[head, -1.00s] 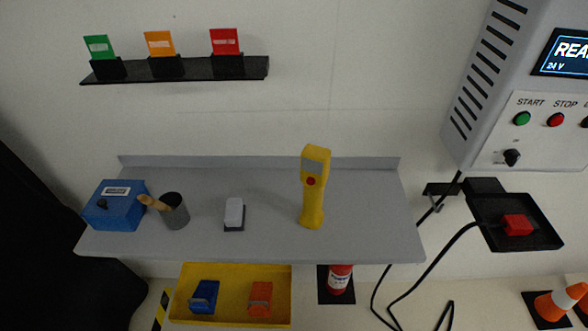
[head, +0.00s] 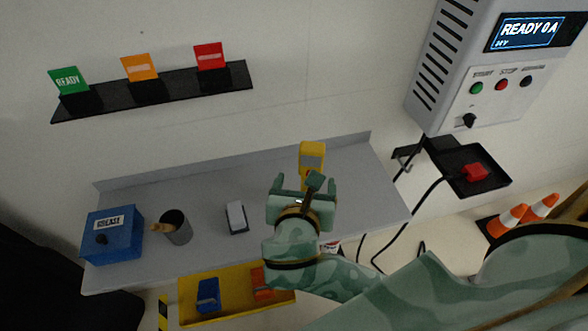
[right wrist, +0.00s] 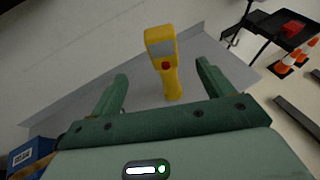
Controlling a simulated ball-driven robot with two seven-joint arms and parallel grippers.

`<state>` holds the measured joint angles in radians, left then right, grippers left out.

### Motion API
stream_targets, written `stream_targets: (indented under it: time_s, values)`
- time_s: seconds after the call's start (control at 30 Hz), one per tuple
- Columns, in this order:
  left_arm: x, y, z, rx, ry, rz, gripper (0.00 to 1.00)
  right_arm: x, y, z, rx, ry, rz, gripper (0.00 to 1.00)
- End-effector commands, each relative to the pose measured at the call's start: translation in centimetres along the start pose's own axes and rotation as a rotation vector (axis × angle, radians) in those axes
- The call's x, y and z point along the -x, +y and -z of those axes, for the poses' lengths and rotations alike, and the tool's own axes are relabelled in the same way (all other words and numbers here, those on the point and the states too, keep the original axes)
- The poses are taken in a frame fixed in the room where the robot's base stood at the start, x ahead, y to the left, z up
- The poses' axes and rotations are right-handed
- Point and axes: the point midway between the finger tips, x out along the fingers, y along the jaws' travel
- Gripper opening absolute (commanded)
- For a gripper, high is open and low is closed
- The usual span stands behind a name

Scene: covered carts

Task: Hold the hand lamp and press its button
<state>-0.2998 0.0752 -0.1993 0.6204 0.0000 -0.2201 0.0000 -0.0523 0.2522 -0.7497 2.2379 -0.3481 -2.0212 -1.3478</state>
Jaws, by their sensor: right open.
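The yellow hand lamp (head: 312,154) stands upright on the grey shelf (head: 150,193). In the head view its lower part is hidden behind my right gripper (head: 301,184). The right wrist view shows the whole lamp (right wrist: 165,75), with a grey face on its head and a red button (right wrist: 166,65) below it. My right gripper, also in the right wrist view (right wrist: 160,85), is open, its two green fingers on either side of the lamp in the picture. The lamp appears beyond the fingertips; I see no contact. My left gripper is not in view.
On the shelf are a blue box (head: 112,235), a dark cup (head: 177,228) with brushes, and a small white-topped block (head: 236,217). A yellow tray (head: 240,305) sits below. At right are a control box (head: 440,80) and a black tray (head: 490,182) with a red plug.

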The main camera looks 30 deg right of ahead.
Motion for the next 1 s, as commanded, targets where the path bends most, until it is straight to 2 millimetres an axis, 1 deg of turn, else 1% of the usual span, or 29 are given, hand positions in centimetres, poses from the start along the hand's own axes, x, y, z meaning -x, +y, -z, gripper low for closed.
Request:
stream_targets:
  time_s: [0.17, 0.4, 0.6, 0.7, 0.8, 1.0]
  values:
    - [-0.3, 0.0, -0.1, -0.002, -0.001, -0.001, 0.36, -2.8, -0.1, 0.1, 0.003, -0.002, 0.004, 0.80]
    - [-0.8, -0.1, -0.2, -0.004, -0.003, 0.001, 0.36, -8.6, -0.1, 0.1, 0.002, -0.002, 0.004, 0.80]
    - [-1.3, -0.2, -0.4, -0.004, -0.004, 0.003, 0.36, -12.9, -0.1, 0.2, 0.000, 0.001, 0.003, 0.80]
    - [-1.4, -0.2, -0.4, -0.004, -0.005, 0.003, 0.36, -14.3, -0.1, 0.2, 0.000, 0.001, 0.002, 0.80]
    - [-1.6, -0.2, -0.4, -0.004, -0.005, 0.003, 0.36, -15.3, -0.1, 0.2, -0.001, 0.003, 0.001, 0.80]
    - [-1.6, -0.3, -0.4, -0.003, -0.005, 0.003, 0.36, -16.0, 0.0, 0.2, -0.002, 0.004, 0.000, 0.80]
